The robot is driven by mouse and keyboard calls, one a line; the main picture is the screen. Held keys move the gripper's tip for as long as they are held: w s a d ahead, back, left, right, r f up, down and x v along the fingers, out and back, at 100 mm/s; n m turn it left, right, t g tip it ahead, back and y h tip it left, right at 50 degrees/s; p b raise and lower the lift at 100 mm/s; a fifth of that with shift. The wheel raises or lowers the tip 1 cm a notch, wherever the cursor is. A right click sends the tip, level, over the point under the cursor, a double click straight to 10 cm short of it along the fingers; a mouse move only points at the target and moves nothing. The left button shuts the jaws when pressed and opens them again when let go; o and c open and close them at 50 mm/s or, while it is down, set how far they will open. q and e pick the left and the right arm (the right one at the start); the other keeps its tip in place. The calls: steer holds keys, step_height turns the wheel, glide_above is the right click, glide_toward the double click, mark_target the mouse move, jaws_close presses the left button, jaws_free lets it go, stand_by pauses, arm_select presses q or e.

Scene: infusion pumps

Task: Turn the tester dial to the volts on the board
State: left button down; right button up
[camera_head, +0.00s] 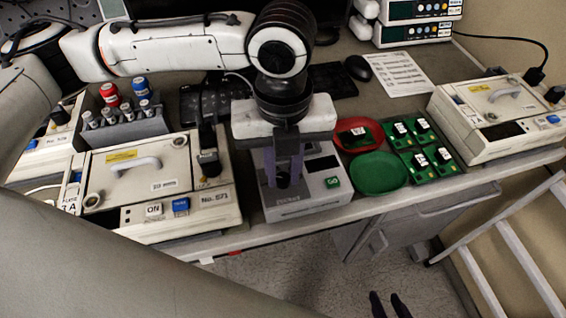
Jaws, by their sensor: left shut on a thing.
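The tester (312,203) is a grey box with a green button at the front middle of the bench. My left gripper (284,182) reaches down over it from above, with its purple-grey fingers shut on the dark dial on the tester's top. The fingers mostly hide the dial, and its setting cannot be read. A green board with a white label (357,131) lies in the red tray (347,147) to the right. More green boards (424,162) with white labels lie beside the trays; their text is too small to read. My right gripper (388,304) shows two dark fingertips apart at the bottom edge, over the floor.
An empty green tray (379,172) sits in front of the red one. Pale pump-like units stand left (160,195) and right (500,115). A rack of capped bottles (125,125), a keyboard (205,100), a mouse (357,67) and a paper sheet (397,75) lie behind.

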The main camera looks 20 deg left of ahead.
arm_select(q)
steer(key=shift+w+r+m+p, duration=0.15)
steer(key=shift+m+p, duration=0.15)
steer(key=shift+m, duration=0.9)
steer(key=m, duration=0.3)
steer(key=shift+m, duration=0.4)
steer(key=c, duration=1.7)
jaws_free()
steer(key=shift+r, duration=3.4)
